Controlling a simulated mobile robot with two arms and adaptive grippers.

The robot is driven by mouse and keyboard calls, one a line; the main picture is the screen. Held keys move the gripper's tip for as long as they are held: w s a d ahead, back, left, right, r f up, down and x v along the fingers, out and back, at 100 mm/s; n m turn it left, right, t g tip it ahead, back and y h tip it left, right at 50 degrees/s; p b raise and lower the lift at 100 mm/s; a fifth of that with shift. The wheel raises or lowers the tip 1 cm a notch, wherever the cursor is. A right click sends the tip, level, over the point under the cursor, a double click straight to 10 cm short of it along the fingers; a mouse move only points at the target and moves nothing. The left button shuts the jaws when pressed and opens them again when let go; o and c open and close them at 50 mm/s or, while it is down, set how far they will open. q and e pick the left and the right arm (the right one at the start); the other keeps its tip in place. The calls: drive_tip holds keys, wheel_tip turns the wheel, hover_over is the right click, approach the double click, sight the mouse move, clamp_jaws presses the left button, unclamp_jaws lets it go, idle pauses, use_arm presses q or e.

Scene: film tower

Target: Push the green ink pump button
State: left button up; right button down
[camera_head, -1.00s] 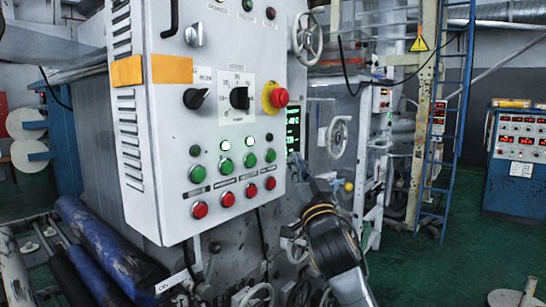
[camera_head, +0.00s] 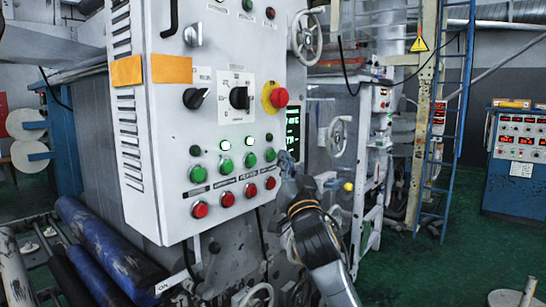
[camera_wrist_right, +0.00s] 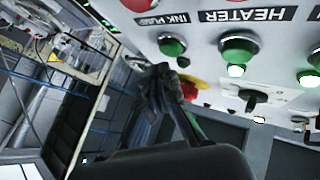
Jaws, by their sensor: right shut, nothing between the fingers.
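The green ink pump button (camera_head: 270,155) is the rightmost in the row of green buttons on the white control panel. In the right wrist view it shows as a green button (camera_wrist_right: 172,46) beside the label "INK PUMP". My right gripper (camera_head: 284,157) is shut and empty, with its tips just right of this button. In the right wrist view the dark fingers (camera_wrist_right: 160,78) point at the panel just below the button. I cannot tell whether they touch it. My left gripper is not in view.
A red row of buttons (camera_head: 270,183) sits below the green row. A red emergency knob on a yellow base (camera_head: 279,97) is above. A green-lit display (camera_head: 293,130) stands right of the panel edge. The heater button (camera_wrist_right: 238,48) is next to the ink pump button.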

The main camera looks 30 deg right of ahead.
drive_tip(key=shift+w, duration=0.15)
idle(0.8)
drive_tip(key=shift+w+a, duration=0.2)
drive_tip(key=shift+w, duration=0.05)
drive_tip(key=shift+w+a, duration=0.15)
drive_tip(key=shift+w, duration=0.3)
idle(0.8)
drive_tip(key=shift+s, duration=0.1)
drive_tip(key=shift+s+d, duration=0.35)
drive_tip(key=shift+s, duration=0.35)
drive_tip(key=s, duration=0.1)
drive_tip(key=s+d, duration=0.1)
drive_tip(key=s, duration=0.1)
drive_tip(key=s+d, duration=0.1)
drive_tip(key=shift+s, duration=0.3)
drive_tip(key=shift+f, duration=0.1)
idle(0.9)
